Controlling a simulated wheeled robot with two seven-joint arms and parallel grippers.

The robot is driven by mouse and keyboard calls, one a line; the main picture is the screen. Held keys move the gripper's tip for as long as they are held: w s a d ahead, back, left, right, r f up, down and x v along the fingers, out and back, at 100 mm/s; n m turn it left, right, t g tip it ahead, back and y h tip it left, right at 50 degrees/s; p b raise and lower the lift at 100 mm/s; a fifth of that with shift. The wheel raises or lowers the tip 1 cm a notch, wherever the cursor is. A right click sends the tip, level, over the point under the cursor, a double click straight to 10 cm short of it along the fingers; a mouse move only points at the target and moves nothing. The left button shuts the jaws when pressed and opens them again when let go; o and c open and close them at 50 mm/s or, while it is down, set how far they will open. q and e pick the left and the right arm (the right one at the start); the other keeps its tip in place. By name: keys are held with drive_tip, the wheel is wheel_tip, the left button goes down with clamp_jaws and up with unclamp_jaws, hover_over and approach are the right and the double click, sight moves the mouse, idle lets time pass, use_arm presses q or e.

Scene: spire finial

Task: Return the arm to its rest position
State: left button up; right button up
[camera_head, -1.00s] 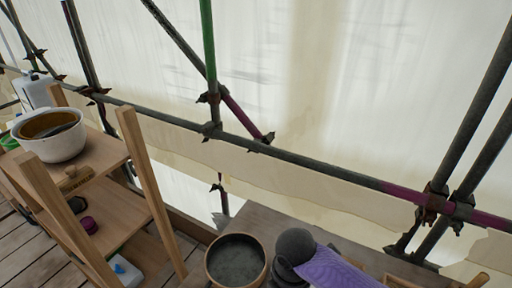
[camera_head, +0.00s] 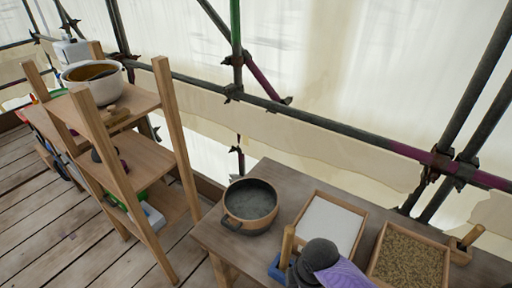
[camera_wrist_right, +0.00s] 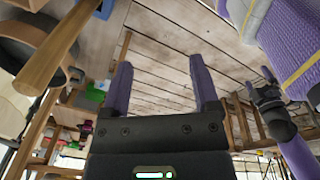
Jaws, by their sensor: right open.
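My right gripper (camera_wrist_right: 160,64) shows in the right wrist view with its two purple fingers spread apart. Nothing is between them, and wooden floor planks show behind. In the head view a dark rounded joint and a purple link of my arm (camera_head: 342,274) come in at the bottom, over the table's front edge; the gripper itself is out of that view.
A wooden table (camera_head: 215,236) holds a dark pot (camera_head: 250,203), a white-filled tray (camera_head: 328,222) and a tray of brown grains (camera_head: 408,257). A wooden shelf (camera_head: 175,130) with a white bucket (camera_head: 95,88) stands left. Scaffold pipes (camera_head: 330,120) cross behind. Floor at left is open.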

drive_tip(key=s+d+f+m+b, duration=0.1)
drive_tip(key=s+f+m+b, duration=0.15)
drive_tip(key=f, duration=0.45)
drive_tip(key=s+d+f+m+b, duration=0.1)
drive_tip(key=d+f+m+b, duration=0.15)
drive_tip(key=f, duration=0.55)
use_arm(q)
wheel_tip(320, 180, down, 17)
drive_tip(key=s+a+b, duration=0.1)
drive_tip(key=s+b, duration=0.1)
drive_tip(key=b, duration=0.9)
drive_tip(key=shift+f+g, duration=0.2)
drive_tip(key=shift+g, duration=0.1)
use_arm(e)
drive_tip(key=s+d+f+m, duration=0.1)
drive_tip(key=s+f+m, duration=0.2)
drive_tip(key=s+f, duration=0.4)
drive_tip(key=s+d+f+m, duration=0.2)
drive_tip(key=s+f+m, duration=0.2)
drive_tip(key=s+f, duration=0.4)
drive_tip(key=s+d+f+m+h, duration=0.1)
drive_tip(key=s+f+m, duration=0.2)
drive_tip(key=s+f, duration=0.4)
drive_tip(key=s, duration=0.3)
drive_tip(key=shift+s+d+f, duration=0.15)
drive_tip(key=shift+d+f, duration=0.1)
use_arm(q)
drive_tip(key=shift+a, duration=0.1)
